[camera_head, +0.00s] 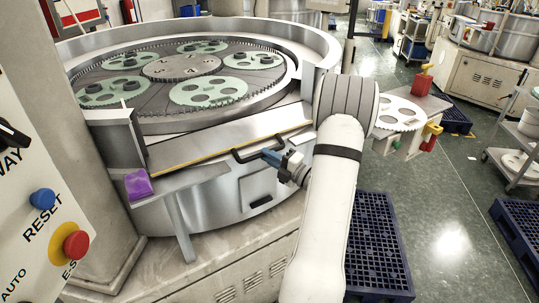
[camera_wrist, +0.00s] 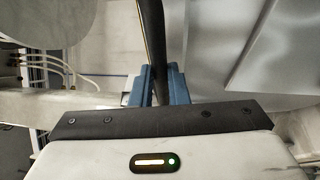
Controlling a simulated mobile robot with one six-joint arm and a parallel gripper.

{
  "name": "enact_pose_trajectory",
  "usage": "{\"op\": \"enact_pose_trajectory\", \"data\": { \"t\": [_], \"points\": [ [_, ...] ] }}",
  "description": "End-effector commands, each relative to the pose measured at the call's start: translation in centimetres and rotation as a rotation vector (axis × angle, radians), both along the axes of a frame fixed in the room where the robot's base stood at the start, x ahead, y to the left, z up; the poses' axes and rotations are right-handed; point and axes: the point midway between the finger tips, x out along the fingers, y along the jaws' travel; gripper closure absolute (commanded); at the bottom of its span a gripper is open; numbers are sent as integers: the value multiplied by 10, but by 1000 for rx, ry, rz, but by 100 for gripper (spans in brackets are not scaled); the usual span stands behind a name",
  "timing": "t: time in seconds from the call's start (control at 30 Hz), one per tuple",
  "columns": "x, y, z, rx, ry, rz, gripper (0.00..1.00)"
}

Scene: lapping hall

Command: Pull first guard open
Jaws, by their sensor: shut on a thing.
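The guard (camera_head: 205,143) is a long grey metal panel across the front of the round lapping machine, with a yellow strip along its lower edge. A black bar handle (camera_head: 243,156) is fixed at its front edge, right of the middle. My gripper (camera_head: 270,156) has blue fingers and is shut on this handle. In the wrist view the dark handle bar (camera_wrist: 152,40) runs down between the blue fingers of my gripper (camera_wrist: 158,88).
Behind the guard lies the toothed plate with green carriers (camera_head: 208,90). A purple block (camera_head: 138,184) sits at the front left. A control panel with a red emergency stop (camera_head: 76,244) stands at left. Dark blue pallets (camera_head: 375,245) lie on the floor at right.

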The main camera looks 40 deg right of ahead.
Motion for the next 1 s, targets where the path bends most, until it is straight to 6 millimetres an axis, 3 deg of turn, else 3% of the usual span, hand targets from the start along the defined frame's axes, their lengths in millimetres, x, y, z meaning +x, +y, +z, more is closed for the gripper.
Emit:
{"op": "enact_pose_trajectory", "data": {
  "t": [0.03,0.23,0.6,0.63,0.87,1.0],
  "points": [
    [0,-1,15,0,9,-1,100],
    [0,-1,34,2,35,-1,100],
    [0,-1,34,1,34,-1,100],
    [0,-1,34,1,34,-1,84],
    [0,-1,34,1,35,-1,65],
    [0,-1,33,2,36,-1,64]
  ]
}}
